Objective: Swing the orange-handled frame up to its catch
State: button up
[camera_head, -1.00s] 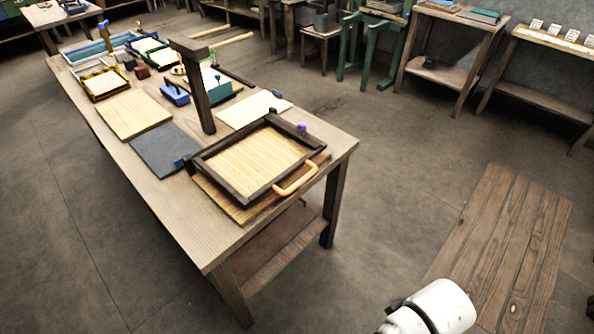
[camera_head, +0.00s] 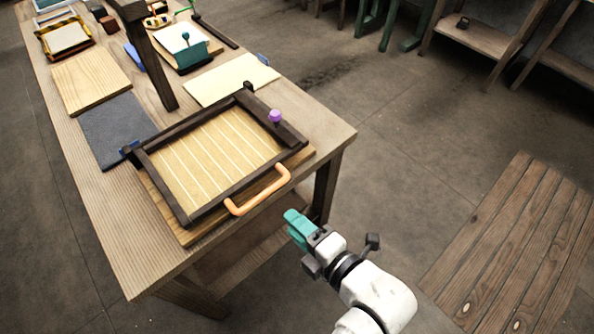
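The dark wooden frame (camera_head: 165,191) with pale slats lies flat on a board at the near end of the table. Its orange handle (camera_head: 262,193) sticks out from the near right side. A dark upright post (camera_head: 151,62) with an arm at its top stands behind the frame; I cannot tell whether the catch is on it. My gripper (camera_head: 297,228), with teal fingers, is off the table's near right edge, below and right of the handle and apart from it. The fingers look close together, but their gap cannot be made out.
A purple knob (camera_head: 275,116) stands on the frame's back right bar. A dark grey mat (camera_head: 112,128), a wooden board (camera_head: 90,79) and a pale sheet (camera_head: 232,79) lie farther along the table (camera_head: 83,205). The floor to the right is open, with a slatted wooden platform (camera_head: 515,240).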

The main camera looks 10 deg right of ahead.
aim_at(268, 195)
jog(key=shift+n, duration=0.3)
jog(key=x, duration=0.3)
jog(key=p+x, duration=0.1)
jog(key=x, duration=0.3)
jog(key=r+x, duration=0.1)
jog(key=x, duration=0.3)
jog(key=shift+w, duration=0.3)
grip_shut()
